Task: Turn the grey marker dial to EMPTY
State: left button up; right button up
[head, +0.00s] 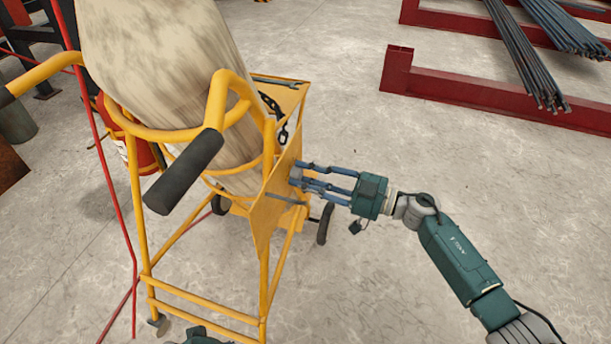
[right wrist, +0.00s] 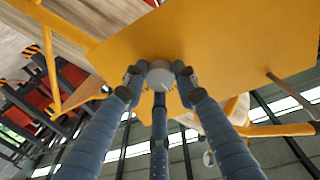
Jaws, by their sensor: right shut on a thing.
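The grey marker dial (right wrist: 160,74) is a small round grey knob on a yellow plate (right wrist: 215,45) in the right wrist view. My right gripper (right wrist: 158,85) has its blue fingers closed around the dial's sides. In the head view my right gripper (head: 300,180) reaches from the right to the side plate (head: 270,205) of a yellow cart. The dial itself is hard to make out there, and no EMPTY label is legible. My left gripper is not clearly in view.
The yellow cart (head: 205,313) carries a large pale cylinder (head: 160,60) and has a black-gripped handle (head: 185,170). Red racks with rebar (head: 530,60) stand back right.

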pick_arm(q)
jog(key=w+b+v, duration=0.1)
jog(key=b+v, duration=0.2)
jog(key=v, duration=0.6)
jog(key=shift+r+t, duration=0.3)
jog(key=shift+r, duration=0.25)
pick_arm(e)
jog(key=n, duration=0.6)
jog(key=f+n, duration=0.1)
jog(key=n, duration=0.3)
jog(key=shift+d+f, duration=0.1)
jog(key=shift+d, duration=0.05)
pick_arm(q)
jog(key=shift+a, duration=0.1)
pick_arm(e)
jog(key=o, duration=1)
jog(key=shift+c, duration=0.2)
jog(key=shift+o, duration=0.9)
jog(key=shift+w, duration=0.1)
pick_arm(q)
jog(key=shift+w, duration=0.1)
pick_arm(e)
jog(key=shift+r, duration=0.25)
